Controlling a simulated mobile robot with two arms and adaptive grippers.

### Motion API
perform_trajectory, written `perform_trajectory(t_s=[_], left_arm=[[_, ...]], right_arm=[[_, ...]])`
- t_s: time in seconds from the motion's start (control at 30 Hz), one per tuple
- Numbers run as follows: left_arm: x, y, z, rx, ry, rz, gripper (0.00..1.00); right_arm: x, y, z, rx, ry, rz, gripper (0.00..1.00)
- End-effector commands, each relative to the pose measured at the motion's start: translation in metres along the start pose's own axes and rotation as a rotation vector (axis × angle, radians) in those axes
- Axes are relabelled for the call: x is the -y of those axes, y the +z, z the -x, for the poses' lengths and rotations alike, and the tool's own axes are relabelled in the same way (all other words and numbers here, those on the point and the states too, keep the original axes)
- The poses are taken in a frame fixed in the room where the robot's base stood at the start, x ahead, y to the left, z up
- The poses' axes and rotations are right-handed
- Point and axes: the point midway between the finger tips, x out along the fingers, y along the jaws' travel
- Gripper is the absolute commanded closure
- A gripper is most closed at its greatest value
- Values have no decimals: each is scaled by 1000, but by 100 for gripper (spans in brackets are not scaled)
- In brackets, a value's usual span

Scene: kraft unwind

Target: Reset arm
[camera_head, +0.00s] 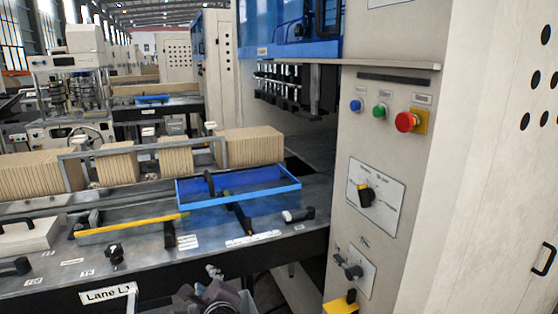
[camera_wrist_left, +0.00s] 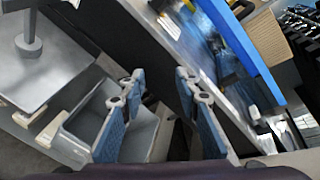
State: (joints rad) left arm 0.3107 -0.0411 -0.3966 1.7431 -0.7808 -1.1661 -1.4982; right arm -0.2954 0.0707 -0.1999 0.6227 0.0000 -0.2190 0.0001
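My left gripper (camera_head: 212,284) is at the bottom edge of the head view, low in front of the lane table. Only its dark top part shows there. In the left wrist view its two blue-padded fingers (camera_wrist_left: 160,100) stand wide apart with nothing held between them. Beyond the fingers are a grey bin (camera_wrist_left: 75,151) and the table's dark front side. My right gripper is in neither view.
The lane table (camera_head: 150,262) carries a blue tray (camera_head: 240,212), a yellow bar (camera_head: 130,226) and rows of kraft stacks (camera_head: 248,146). A control panel with a red button (camera_head: 407,122) and a rotary knob (camera_head: 366,195) stands at right.

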Motion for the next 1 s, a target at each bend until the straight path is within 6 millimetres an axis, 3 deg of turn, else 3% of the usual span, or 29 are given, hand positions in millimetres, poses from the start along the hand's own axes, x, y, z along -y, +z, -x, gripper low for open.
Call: perform_trajectory(t_s=[0.03,0.17,0.3,0.4,0.6,0.8,0.97,1.0], left_arm=[[-28,-8,5,-34,44,87,70],[-108,-29,30,-125,203,410,70],[-197,-50,80,-179,436,819,70],[-241,-58,120,-178,589,1055,70],[-291,-64,181,-131,810,1354,70],[-318,-65,230,-66,974,1546,70],[-333,-63,266,-3,1090,1666,70],[-337,-70,259,-2,1091,1664,70]], right_arm=[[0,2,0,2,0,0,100],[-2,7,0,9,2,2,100],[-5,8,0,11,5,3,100],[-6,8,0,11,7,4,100],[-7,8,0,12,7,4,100],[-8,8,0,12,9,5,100],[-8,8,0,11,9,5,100],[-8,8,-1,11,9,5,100]])
